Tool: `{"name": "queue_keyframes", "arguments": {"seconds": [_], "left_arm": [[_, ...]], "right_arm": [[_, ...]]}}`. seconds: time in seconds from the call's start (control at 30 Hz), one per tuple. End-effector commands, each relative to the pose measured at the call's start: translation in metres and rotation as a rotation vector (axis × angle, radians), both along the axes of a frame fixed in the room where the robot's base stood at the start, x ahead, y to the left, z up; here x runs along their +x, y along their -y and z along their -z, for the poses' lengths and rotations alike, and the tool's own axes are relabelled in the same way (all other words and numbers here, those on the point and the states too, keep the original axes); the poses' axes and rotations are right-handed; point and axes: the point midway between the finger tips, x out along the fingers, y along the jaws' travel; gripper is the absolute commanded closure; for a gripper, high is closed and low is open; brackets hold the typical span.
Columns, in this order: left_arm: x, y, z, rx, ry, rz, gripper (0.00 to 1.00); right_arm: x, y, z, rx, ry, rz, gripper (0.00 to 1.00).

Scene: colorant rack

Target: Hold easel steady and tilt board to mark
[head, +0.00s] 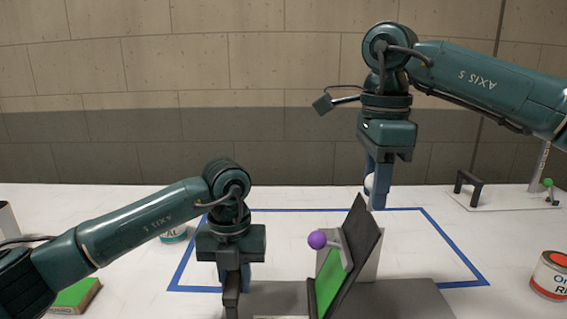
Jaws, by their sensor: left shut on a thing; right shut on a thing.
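The easel has a dark grey base (400,298) at the bottom middle and a light grey upright plate (368,266). A dark board (360,243) stands tilted on it, with a green area (326,292) at its lower left. A purple ball (317,240) on a grey rod is beside the board. My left gripper (232,300) points down at the base's left end, shut on a dark part of the easel; its fingertips are partly cut off. My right gripper (376,195) is above the board's top, shut on a piece with a white knob (369,181), mostly hidden by the fingers.
A blue outline (440,238) on the white table surrounds the easel area. A can with an orange-red top (551,275) stands at right. A fixture with a black handle (470,186) is at back right.

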Motion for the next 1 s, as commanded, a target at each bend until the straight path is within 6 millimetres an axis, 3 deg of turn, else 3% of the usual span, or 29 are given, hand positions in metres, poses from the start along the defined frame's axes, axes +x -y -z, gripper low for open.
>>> {"name": "queue_keyframes", "arguments": {"seconds": [0.6, 1.0], "left_arm": [[0.001, -0.005, 0.0, 0.012, 0.0, -0.008, 1.0], [0.001, -0.005, 0.0, 0.012, 0.0, -0.009, 1.0]], "right_arm": [[0.001, 0.023, 0.008, -0.01, -0.003, 0.01, 0.98], [0.001, 0.024, 0.008, -0.009, -0.003, 0.009, 0.99]]}}
